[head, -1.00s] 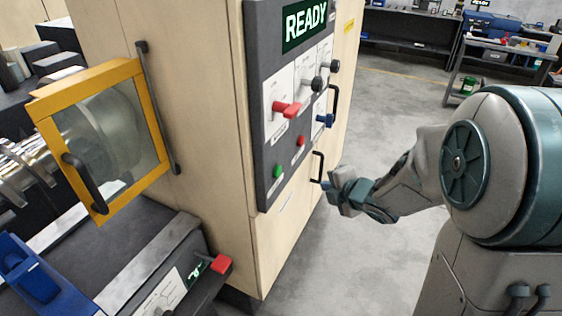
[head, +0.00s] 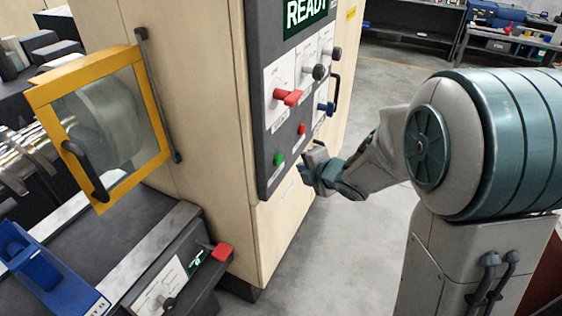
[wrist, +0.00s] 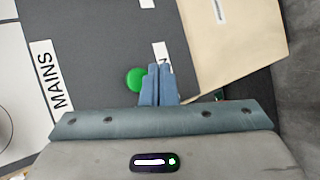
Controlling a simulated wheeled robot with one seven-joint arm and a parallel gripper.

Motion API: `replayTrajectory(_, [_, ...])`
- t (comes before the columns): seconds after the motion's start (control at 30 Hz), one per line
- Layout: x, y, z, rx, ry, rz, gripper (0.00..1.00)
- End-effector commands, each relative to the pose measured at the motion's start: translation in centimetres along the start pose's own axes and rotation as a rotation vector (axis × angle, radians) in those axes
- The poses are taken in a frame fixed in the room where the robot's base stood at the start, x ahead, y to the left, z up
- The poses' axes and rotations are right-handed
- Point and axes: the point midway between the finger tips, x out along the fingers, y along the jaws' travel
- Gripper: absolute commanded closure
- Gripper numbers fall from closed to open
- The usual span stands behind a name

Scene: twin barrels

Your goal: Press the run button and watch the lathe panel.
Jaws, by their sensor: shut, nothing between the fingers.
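The lathe panel (head: 262,95) is a dark upright board on the beige cabinet, and its lit display (head: 305,11) reads READY, cut by the top edge. The green button (head: 278,159) sits low on the panel, with a red button (head: 301,129) above and right of it. My gripper (head: 303,168) is shut and empty, to the right of the green button and apart from it in the head view. In the wrist view the green button (wrist: 135,80) shows just left of my shut fingertips (wrist: 159,67), which partly cover a white label.
A yellow-framed guard door (head: 94,190) is at the left, above a lower control box with a red lever (head: 221,251).

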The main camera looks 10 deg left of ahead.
Motion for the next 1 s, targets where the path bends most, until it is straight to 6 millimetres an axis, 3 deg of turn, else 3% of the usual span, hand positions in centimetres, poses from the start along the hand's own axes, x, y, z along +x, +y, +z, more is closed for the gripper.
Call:
replayTrajectory(0.3, [2.0, 1.4, -1.4, -0.001, 0.001, 0.0, 1.0])
replayTrajectory(1.0, [2.1, 1.5, -1.5, 0.001, 0.0, 0.0, 1.0])
